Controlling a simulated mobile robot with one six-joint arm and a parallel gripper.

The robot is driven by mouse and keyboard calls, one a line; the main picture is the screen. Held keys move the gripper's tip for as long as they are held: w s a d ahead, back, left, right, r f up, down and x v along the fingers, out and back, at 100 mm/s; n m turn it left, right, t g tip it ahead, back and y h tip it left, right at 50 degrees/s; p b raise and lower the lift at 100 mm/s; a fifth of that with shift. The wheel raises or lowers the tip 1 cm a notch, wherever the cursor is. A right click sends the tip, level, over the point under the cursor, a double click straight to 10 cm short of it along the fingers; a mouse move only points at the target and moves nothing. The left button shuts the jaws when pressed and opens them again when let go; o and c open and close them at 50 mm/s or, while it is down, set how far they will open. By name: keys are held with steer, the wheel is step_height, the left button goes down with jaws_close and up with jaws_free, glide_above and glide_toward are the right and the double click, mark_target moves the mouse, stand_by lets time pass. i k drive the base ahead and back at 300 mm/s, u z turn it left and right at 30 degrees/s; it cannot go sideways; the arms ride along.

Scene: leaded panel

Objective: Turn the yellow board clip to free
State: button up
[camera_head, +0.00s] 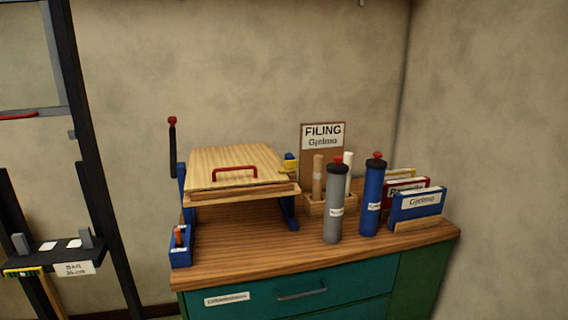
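My gripper is not in view.
A dark lever with a red knob (172,122) stands left of the board, above a blue box (180,248). Grey (333,210) and blue (372,205) cylinders, a FILING sign (322,135) and folders (418,205) stand to the right. A dark frame (92,160) stands left of the bench.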

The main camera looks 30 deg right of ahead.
mark_target(290, 166)
steer(key=u, duration=0.05)
steer(key=k, duration=1.45)
steer(key=z, duration=0.55)
steer(key=i, duration=1.2)
steer(key=z, duration=0.05)
